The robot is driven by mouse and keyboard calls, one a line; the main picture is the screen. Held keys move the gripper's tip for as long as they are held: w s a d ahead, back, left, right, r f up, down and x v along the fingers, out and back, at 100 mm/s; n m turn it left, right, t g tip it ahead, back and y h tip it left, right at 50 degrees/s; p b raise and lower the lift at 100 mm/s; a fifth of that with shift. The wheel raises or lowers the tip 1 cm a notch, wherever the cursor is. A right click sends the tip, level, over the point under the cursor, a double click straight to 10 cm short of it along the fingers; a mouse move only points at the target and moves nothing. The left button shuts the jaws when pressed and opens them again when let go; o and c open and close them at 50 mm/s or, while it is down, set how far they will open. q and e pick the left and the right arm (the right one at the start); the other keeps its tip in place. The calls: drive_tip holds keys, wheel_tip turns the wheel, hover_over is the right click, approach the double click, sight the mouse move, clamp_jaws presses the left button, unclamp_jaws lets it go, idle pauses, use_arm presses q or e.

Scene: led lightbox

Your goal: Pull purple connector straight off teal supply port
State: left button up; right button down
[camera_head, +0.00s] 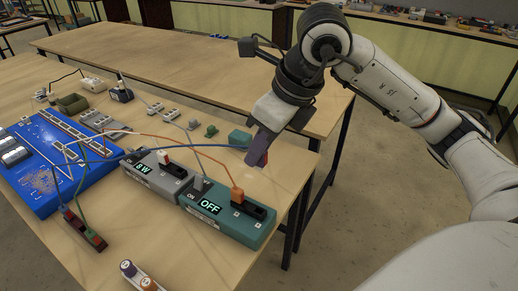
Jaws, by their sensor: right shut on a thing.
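The teal supply (228,222) sits near the table's right edge, its display reading OFF. An orange plug (237,194) stands in the black socket strip on its top, and a grey plug (197,183) stands near its left end. My right gripper (262,143) comes in from the upper right and points down. It is shut on a purple block (257,152), which looks like the purple connector. The block is behind and above the supply's right end, apart from the supply. The gripper hides part of the block. My left gripper is not in view.
A grey supply (154,171) reading 8 W stands left of the teal one. A blue board (50,185) with cables lies at the left. Another teal block (240,138) is behind the gripper. Blue and orange cables cross the middle. Floor is open right of the table.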

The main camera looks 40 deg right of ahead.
drive_tip(key=shift+r+p, duration=1)
drive_tip(key=shift+r, duration=0.55)
